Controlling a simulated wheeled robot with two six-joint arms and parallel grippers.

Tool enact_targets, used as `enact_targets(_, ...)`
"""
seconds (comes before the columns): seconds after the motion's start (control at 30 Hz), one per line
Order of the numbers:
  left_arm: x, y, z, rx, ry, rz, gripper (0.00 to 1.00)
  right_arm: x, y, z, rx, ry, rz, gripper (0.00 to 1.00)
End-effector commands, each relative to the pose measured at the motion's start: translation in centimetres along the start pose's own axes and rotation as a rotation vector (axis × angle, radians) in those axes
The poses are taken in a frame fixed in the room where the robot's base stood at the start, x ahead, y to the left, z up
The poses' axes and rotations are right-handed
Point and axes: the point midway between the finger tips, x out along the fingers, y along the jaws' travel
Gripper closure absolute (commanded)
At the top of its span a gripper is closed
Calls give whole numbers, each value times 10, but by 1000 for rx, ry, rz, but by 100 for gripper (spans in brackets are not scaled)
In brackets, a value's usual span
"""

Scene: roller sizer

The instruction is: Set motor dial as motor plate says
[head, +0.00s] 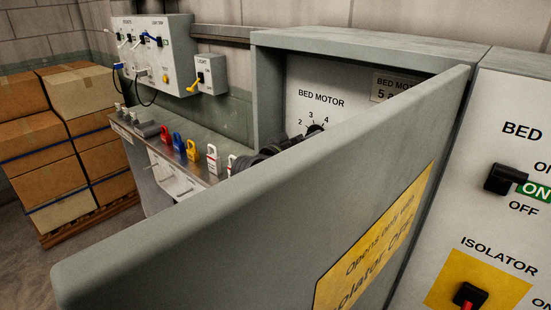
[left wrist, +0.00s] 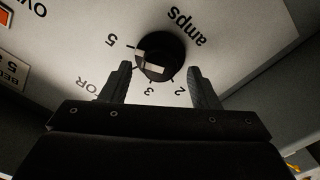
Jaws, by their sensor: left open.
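The motor dial (left wrist: 158,57) is a round black knob with a pale bar on a white panel, seen upside down in the left wrist view. The numbers 2, 3 and 5 and the word "amps" show around it; my finger seems to cover the 4. I cannot tell which number the bar marks. In the head view the dial (head: 315,129) is partly hidden. The motor plate (head: 397,88) reads "BED MO…" and "5 a…", partly cut off by the door. My left gripper (left wrist: 161,76) is open, its fingertips at either side of the knob. My right gripper is not in view.
The open grey cabinet door (head: 250,195) crosses the foreground and hides much of the cabinet. At right are a bed switch (head: 503,180) beside the ON label and a red-handled isolator (head: 470,297). A bench with coloured padlocks (head: 179,142) and stacked boxes (head: 75,140) stand at left.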

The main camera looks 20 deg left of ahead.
Motion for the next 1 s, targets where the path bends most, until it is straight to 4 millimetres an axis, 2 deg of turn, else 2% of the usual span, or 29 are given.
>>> enact_targets(0.7,-126,-1,2,4,-1,-2,45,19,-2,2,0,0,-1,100)
enact_targets(0.83,-144,-1,1,4,-1,-3,45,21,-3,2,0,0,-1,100)
enact_targets(1.0,-156,-1,1,2,-1,-2,45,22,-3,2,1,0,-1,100)
